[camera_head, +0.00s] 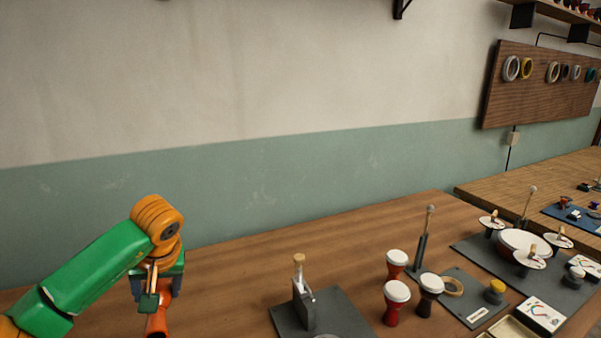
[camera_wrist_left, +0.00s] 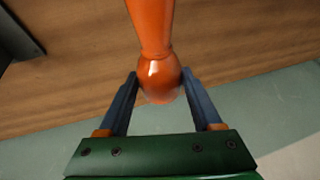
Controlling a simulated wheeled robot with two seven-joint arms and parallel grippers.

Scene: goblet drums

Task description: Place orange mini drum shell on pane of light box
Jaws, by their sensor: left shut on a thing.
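The orange mini drum shell (camera_wrist_left: 155,35) hangs between the fingers of my left gripper (camera_wrist_left: 160,80), which is shut on its rounded end. In the head view, my left gripper (camera_head: 157,290) is at the lower left over the wooden table, with the orange shell (camera_head: 157,324) showing below it, partly cut off by the frame's bottom edge. I cannot make out a light box pane in either view. My right gripper is not in view.
A dark base plate with an upright holder (camera_head: 303,310) stands right of my gripper. Several small red and dark goblet drums (camera_head: 397,292) with white heads stand farther right, near a grey mat (camera_head: 462,290). Bare table (camera_head: 240,265) lies between my gripper and the holder.

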